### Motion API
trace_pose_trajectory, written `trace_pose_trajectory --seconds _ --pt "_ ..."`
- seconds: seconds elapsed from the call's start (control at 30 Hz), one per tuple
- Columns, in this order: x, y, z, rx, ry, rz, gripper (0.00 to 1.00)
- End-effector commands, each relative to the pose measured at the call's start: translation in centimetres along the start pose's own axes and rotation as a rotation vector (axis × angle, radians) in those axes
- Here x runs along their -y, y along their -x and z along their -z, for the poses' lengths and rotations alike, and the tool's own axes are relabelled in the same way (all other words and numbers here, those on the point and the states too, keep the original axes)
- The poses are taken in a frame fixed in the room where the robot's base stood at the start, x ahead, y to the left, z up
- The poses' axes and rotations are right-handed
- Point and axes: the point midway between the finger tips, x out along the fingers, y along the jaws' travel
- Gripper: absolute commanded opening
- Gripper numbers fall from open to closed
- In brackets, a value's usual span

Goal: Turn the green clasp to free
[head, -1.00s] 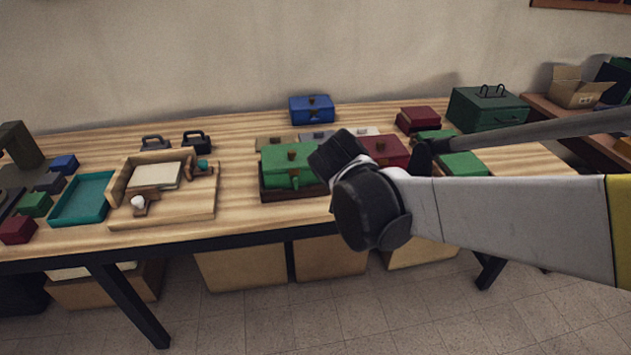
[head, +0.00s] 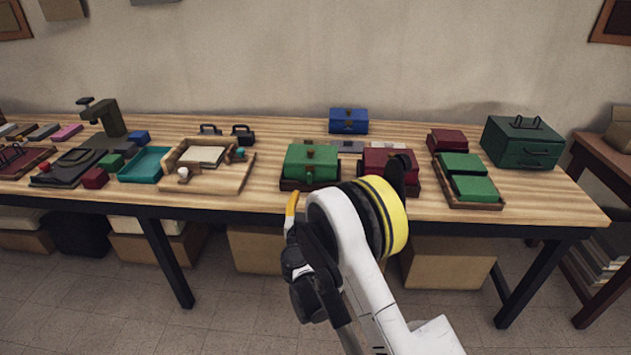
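The green box (head: 318,168) sits in a shallow dark tray near the middle of the table. A small green clasp (head: 309,177) shows on its front, and a brass-brown tab (head: 310,155) shows on its lid. The clasp is too small to tell how it is turned. My arm rises in front of the table, right of the green box. Dark, jointed parts that look like my gripper (head: 297,235) are below and in front of the box, seemingly apart from it. Its fingers are not clear, so I cannot tell its opening.
A red box (head: 376,160) stands right of the green one, partly hidden by my arm. A blue box (head: 348,121) stands behind. A wooden tray (head: 229,186) and a teal tray (head: 145,165) lie left. A large green case (head: 522,143) stands right.

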Motion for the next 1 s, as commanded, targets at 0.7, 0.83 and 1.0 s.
trace_pose_trajectory --seconds 0.7,0.83,1.0 --pt "-0.2 -10.2 0.0 0.002 0.001 -0.003 0.34" --pt "-0.1 -10.2 0.0 0.002 0.001 -0.003 0.34" --pt "-0.1 -10.2 0.1 0.002 0.001 -0.003 0.15"
